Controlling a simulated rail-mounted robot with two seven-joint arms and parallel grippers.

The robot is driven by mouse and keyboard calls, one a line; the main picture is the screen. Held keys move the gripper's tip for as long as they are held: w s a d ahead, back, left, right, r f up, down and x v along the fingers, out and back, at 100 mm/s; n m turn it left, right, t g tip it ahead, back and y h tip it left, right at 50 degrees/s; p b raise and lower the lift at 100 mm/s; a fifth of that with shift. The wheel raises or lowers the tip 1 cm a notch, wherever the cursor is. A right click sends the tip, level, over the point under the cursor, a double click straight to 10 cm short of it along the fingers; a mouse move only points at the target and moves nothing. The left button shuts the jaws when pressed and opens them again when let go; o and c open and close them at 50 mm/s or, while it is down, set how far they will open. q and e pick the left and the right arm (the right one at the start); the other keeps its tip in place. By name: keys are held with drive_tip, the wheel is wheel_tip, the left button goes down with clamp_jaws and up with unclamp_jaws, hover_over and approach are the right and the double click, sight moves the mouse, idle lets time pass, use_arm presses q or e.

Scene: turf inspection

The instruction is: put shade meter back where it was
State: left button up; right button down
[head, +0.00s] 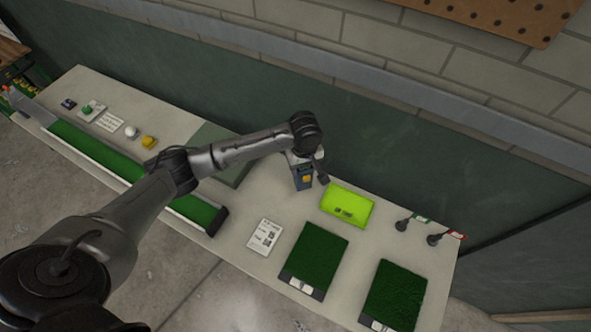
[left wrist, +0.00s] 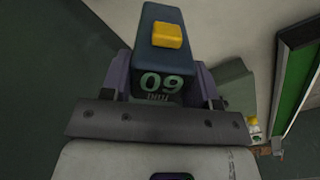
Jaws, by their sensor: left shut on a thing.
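My left gripper (head: 303,162) is shut on a dark blue-grey boxy device with a yellow button, which I take to be the shade meter (head: 304,183). It is over the middle of the long pale table, left of the lime-green pad (head: 357,214). I cannot tell whether its bottom touches the table. In the left wrist view the meter (left wrist: 172,65) sits between the two fingers, with "09" and smaller unclear lettering on its face. My right gripper is out of view.
A grey-green square (head: 237,173) lies partly under my left arm. A card with codes (head: 265,237) and two turf samples (head: 317,258) (head: 394,296) lie in front. Two dark probes (head: 404,224) (head: 435,239) stand at right. A long turf trough (head: 95,156) and small items are at left.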

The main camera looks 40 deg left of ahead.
use_arm(q)
drive_tip(key=a+f, duration=0.3)
drive_tip(key=f, duration=0.3)
drive_tip(key=shift+w+a, duration=0.15)
drive_tip(key=shift+a, duration=0.05)
idle(0.4)
drive_tip(key=o, duration=1.5)
drive_tip(key=shift+f, duration=0.15)
drive_tip(key=shift+c, duration=0.2)
